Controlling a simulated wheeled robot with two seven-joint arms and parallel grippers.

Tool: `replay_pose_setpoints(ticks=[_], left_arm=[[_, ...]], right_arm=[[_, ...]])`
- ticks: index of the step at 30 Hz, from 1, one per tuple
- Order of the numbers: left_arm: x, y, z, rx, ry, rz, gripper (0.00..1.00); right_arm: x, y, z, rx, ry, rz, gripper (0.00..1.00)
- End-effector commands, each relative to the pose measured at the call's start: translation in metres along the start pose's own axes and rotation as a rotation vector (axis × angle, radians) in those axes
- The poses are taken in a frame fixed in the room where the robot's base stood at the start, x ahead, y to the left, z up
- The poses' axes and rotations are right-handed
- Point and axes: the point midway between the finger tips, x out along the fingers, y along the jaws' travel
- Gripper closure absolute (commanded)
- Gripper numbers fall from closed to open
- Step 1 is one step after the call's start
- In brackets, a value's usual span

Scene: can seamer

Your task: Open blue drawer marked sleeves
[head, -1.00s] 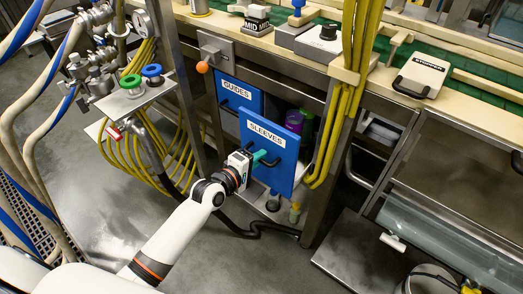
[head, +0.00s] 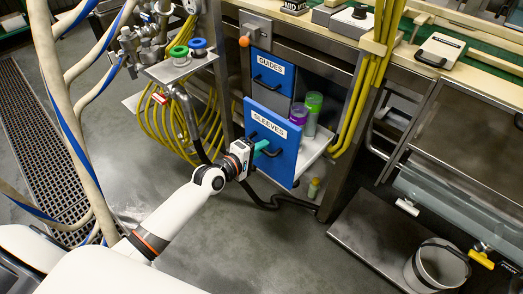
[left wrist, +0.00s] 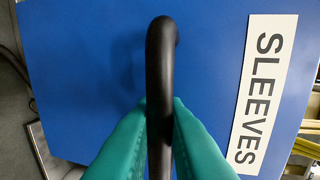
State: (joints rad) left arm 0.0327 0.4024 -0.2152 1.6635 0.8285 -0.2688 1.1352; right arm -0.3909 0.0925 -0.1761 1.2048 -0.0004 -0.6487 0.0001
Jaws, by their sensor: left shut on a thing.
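The blue drawer marked SLEEVES (head: 286,151) is pulled out from the cabinet in the head view. Its blue front also fills most of the left wrist view (left wrist: 75,60). My left gripper (head: 261,148) is shut on its black handle (left wrist: 160,75), with a teal finger on each side in the left wrist view (left wrist: 160,135). Behind the drawer front, a purple-topped container (head: 299,114) and a green-topped container (head: 313,106) stand in the open drawer. The inside of the drawer is partly hidden by its front. My right gripper is not in view.
The blue GUIDES drawer (head: 272,72) above is shut. Yellow hoses (head: 372,75) run down the cabinet's right post. A shelf with green and blue rings (head: 180,62) stands left. Floor in front is clear.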

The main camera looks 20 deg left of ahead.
Motion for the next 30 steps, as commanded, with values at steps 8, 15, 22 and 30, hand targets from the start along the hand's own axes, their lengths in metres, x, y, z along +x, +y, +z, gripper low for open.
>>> replay_pose_setpoints(ticks=[8, 15, 22, 30], left_arm=[[0.001, 0.000, 0.001, 0.000, 0.002, 0.001, 1.00], [0.001, 0.000, 0.001, 0.000, 0.002, 0.001, 0.79], [0.001, 0.000, 0.001, 0.000, 0.001, 0.000, 0.68], [-0.015, 0.000, 0.001, 0.000, 0.001, 0.002, 0.68]], right_arm=[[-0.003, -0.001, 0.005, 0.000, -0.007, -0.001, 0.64], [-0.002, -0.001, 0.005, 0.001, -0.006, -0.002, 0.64], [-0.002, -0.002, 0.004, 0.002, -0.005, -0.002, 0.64], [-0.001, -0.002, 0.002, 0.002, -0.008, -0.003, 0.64]])
